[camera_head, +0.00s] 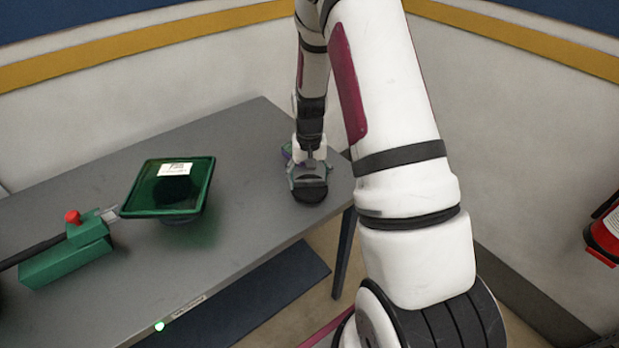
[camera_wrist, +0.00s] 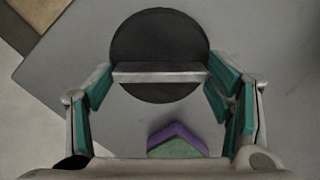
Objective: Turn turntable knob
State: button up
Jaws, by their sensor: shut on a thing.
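The turntable knob is a round black disc with a flat silver-grey bar across it. The turntable knob (camera_wrist: 160,35) fills the upper middle of the wrist view. In the head view the turntable knob (camera_head: 308,193) sits on the right end of the grey table, partly covered by my gripper. My gripper (camera_wrist: 159,72) is over the knob, with its green-padded fingers at the two ends of the bar, shut on it. In the head view my gripper (camera_head: 308,174) points down at the knob.
The grey table (camera_head: 245,150) has a green square tray (camera_head: 150,206) on a base in its middle. A green device (camera_head: 65,262) with a red button stands at left. A purple and green piece (camera_wrist: 178,140) lies close to the knob. A red object (camera_head: 604,235) is at far right.

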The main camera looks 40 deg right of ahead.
aim_at(309, 180)
dwell(0.4)
jog(key=o, duration=1.2)
jog(key=shift+c, duration=0.2)
jog(key=shift+r, duration=0.1)
notch_tip(309, 180, up, 12)
